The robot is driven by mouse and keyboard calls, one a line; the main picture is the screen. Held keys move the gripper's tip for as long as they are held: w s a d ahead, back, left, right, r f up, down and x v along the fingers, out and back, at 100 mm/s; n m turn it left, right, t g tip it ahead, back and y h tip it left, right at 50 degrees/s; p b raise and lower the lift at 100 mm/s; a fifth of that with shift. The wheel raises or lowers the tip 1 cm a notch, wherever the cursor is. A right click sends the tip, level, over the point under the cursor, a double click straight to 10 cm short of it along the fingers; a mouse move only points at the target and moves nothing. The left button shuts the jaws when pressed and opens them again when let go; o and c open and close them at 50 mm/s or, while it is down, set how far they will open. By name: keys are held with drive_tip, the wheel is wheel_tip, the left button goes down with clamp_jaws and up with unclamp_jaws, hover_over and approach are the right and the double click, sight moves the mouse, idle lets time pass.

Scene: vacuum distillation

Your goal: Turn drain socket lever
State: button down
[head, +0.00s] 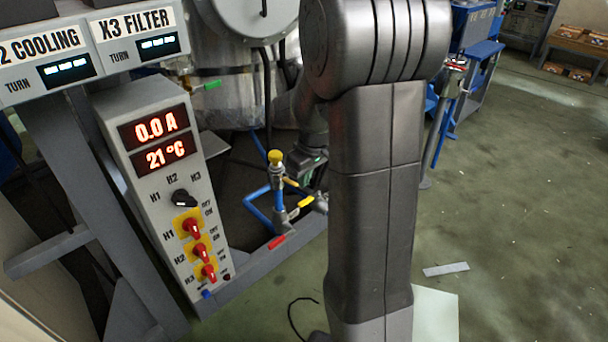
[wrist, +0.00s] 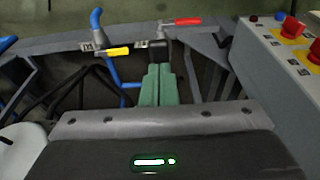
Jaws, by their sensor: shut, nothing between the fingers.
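Two levered valves sit low by a grey frame rail. One has a yellow lever (head: 305,203), the other a red lever (head: 277,241). In the wrist view the yellow lever (wrist: 117,52) points right, left of my fingers, and the red lever (wrist: 188,21) points right above them. Small labels beside them are unreadable, so I cannot tell which is the drain socket lever. My gripper (wrist: 159,68) has green fingers, shut and empty, with tips just below the red-levered valve's body (wrist: 159,48). Contact is unclear. In the head view my arm hides much of the gripper.
A control box (head: 160,200) with red switches stands left of the valves. A yellow-topped fitting (head: 275,158) and blue pipe (head: 250,200) rise beside them. A metal vessel (head: 225,105) stands behind. Open floor (head: 520,220) lies to the right.

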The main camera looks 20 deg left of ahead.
drive_tip(key=shift+f, duration=0.1)
drive_tip(key=shift+d+f+y+b, duration=0.15)
drive_tip(key=shift+y+b, duration=0.2)
drive_tip(key=shift+y, duration=0.05)
